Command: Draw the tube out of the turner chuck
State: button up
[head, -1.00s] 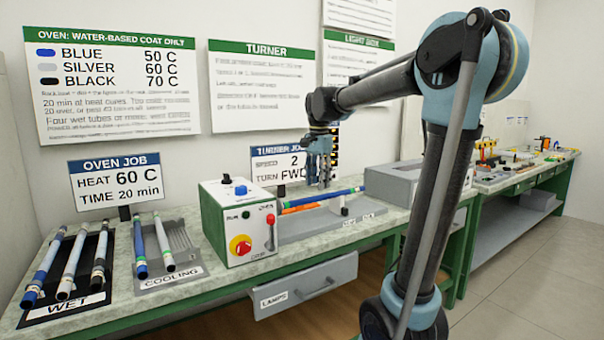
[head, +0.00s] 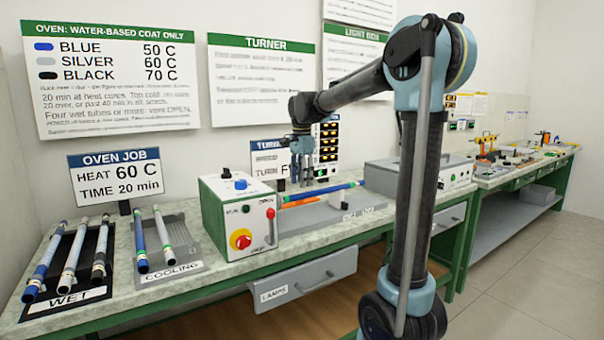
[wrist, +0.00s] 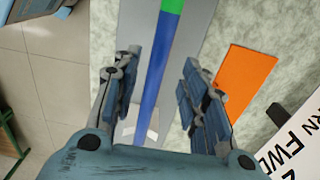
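A blue tube (head: 325,192) lies level in the turner, running right from the turner's white control box (head: 238,215). The chuck is hidden behind this box in the head view. My gripper (head: 303,183) points down over the tube, near the box. In the wrist view my gripper (wrist: 158,72) is open, with one finger on each side of the blue tube (wrist: 152,80) and gaps between. A green part of the tube (wrist: 173,5) shows at the top edge. I cannot tell how far the fingertips are above the tube.
A turner job sign (head: 264,165) and a lamp panel (head: 326,142) stand behind. A grey box (head: 400,175) is to the right. The wet rack (head: 70,295) and cooling rack (head: 188,238) hold tubes at left.

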aim_at(316, 192)
jog(key=shift+f, duration=3.7)
jog(key=c, duration=0.8)
jog(key=shift+d, duration=0.1)
jog(key=shift+w+d+r, duration=0.1)
jog(key=shift+w+d, duration=0.45)
jog(key=shift+d, duration=0.3)
jog(key=shift+w+d+f, duration=0.1)
jog(key=shift+w+d, duration=0.5)
jog(key=shift+d, duration=0.25)
jog(key=shift+w+d+r, duration=0.1)
jog(key=shift+w+d, duration=0.45)
jog(key=shift+d, duration=0.3)
